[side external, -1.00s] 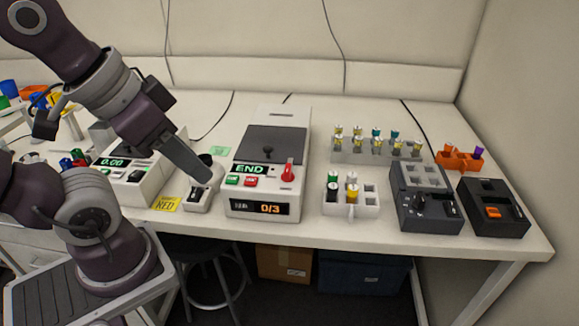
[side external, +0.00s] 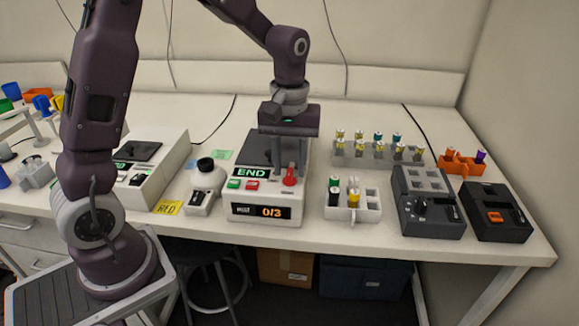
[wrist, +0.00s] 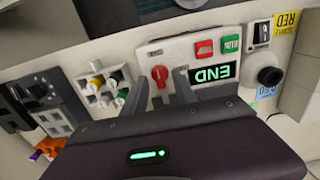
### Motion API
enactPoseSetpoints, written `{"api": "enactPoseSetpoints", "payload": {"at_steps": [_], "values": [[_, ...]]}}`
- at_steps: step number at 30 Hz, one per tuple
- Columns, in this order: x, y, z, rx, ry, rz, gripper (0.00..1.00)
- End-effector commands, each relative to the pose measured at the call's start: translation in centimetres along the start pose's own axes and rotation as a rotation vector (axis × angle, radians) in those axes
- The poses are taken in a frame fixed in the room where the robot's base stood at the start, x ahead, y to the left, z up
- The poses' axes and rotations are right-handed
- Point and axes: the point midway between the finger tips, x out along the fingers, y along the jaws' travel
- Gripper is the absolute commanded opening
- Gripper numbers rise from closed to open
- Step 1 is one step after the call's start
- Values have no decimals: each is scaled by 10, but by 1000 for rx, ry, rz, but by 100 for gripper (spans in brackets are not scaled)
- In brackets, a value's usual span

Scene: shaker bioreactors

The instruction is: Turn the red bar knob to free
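The red bar knob (side external: 289,178) is on the front right of the white shaker's sloping panel, beside the END display (side external: 253,172). My gripper (side external: 290,171) points down from above, with its fingertips close to the knob. In the wrist view, my gripper (wrist: 161,76) is open, one finger on each side of the red knob (wrist: 160,75). The knob's bar points toward my palm in that view. I cannot tell whether either finger touches it. The knob's labels are too small to read.
Green and red buttons (side external: 243,184) lie left of the knob, and a lower display (side external: 262,211) reads 0/3. A white vial rack (side external: 346,213) stands close on the right.

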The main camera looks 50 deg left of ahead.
Motion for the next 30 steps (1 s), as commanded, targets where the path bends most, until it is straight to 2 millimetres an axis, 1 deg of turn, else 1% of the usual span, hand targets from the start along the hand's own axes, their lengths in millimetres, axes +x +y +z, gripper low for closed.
{"api": "enactPoseSetpoints", "payload": {"at_steps": [3, 10, 14, 15, 24, 30], "values": [[9, 0, 0, 0, 0, 0, 34], [10, 0, 0, 2, 1, 1, 34], [10, 0, 0, 2, 1, 1, 8], [10, 0, 0, 2, 1, 1, 0], [10, 0, 0, 9, 1, 1, 0], [10, 0, 0, 71, 1, 1, 0]]}}
